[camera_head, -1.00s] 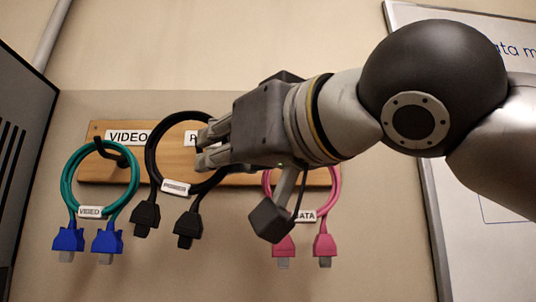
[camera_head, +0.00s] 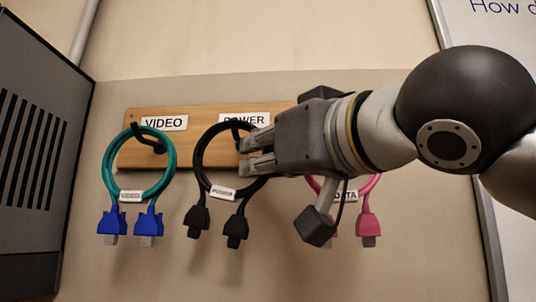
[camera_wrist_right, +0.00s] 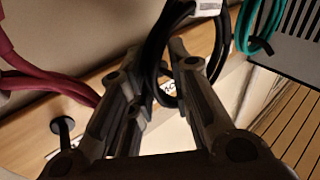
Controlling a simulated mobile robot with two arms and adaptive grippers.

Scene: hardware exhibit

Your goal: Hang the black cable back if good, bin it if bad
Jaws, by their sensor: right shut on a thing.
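The black cable (camera_head: 199,168) is a coil with a white POWER tag and two black plugs hanging down. My right gripper (camera_head: 243,157) is shut on the right side of the coil, in front of the wooden board. The coil hangs below the POWER label (camera_head: 244,120), and the black hook there (camera_head: 236,127) shows at the coil's upper part. I cannot tell whether the coil rests on this hook. In the right wrist view, the black cable (camera_wrist_right: 157,50) passes between the fingers of my right gripper (camera_wrist_right: 155,62). My left gripper is not in view.
A green cable (camera_head: 108,165) with blue plugs hangs on the VIDEO hook to the left. A pink cable (camera_head: 370,190) tagged DATA hangs at the right, partly behind my right gripper. A grey vented cabinet (camera_head: 35,170) stands at far left, a white board (camera_head: 500,70) at right.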

